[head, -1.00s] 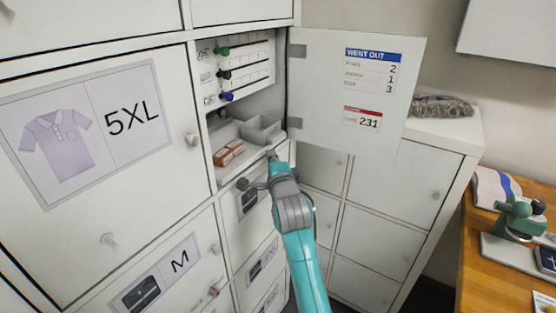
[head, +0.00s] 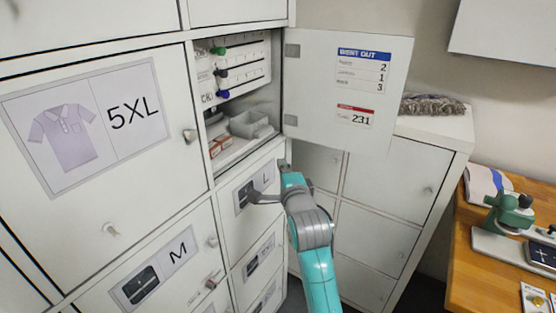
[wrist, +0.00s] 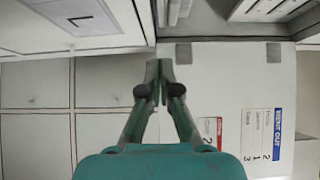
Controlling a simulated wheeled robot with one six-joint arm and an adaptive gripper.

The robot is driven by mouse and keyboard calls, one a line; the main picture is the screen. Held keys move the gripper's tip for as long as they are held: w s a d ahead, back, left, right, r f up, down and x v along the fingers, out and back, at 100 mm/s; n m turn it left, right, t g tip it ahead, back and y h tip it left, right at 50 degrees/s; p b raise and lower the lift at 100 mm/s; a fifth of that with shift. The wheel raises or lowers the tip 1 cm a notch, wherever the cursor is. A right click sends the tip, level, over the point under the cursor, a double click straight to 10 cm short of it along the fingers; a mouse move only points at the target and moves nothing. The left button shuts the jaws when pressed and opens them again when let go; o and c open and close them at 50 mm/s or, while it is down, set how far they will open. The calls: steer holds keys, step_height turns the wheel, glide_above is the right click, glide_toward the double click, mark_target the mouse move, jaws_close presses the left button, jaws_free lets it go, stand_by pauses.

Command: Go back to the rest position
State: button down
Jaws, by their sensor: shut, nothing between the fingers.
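My gripper (head: 284,166) is in front of the cabinet, just below the open compartment (head: 240,135) and near the lower edge of its open door (head: 350,95). Its teal arm reaches up from the bottom of the head view. In the wrist view the two green fingers of my gripper (wrist: 160,78) meet at their tips, with nothing held between them. The fingers are clear of the compartment's contents. The open door (wrist: 250,105) lies to their right in the wrist view.
The compartment holds a grey bin (head: 250,125) and small orange boxes (head: 219,146). The L door (head: 257,190) is close to my gripper. Closed grey lockers (head: 385,190) stand behind. A wooden bench (head: 480,275) with a green device (head: 508,214) is at right.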

steer(key=s+d+f+n, duration=0.3)
steer(key=s+f, duration=0.5)
steer(key=s, duration=0.2)
steer(key=s+d+f+n+g+h, duration=0.1)
steer(key=s+d+f+n, duration=0.15)
steer(key=s+f, duration=0.65)
steer(key=s+d+f+n, duration=0.2)
steer(key=s+d+f, duration=0.2)
steer(key=s+f, duration=0.55)
steer(key=s+d+r+n, duration=0.1)
steer(key=s+n, duration=0.2)
steer(key=s, duration=0.7)
steer(key=s+d+r+n+g+h, duration=0.1)
steer(key=s+d+r+n, duration=0.1)
steer(key=s, duration=0.9)
steer(key=s+d+r+n+g, duration=0.1)
steer(key=s+n, duration=0.2)
steer(key=s, duration=0.8)
steer(key=shift+s+d+r+n+h, duration=0.2)
steer(key=shift+r+n+h, duration=0.1)
steer(key=shift+n+h, duration=0.1)
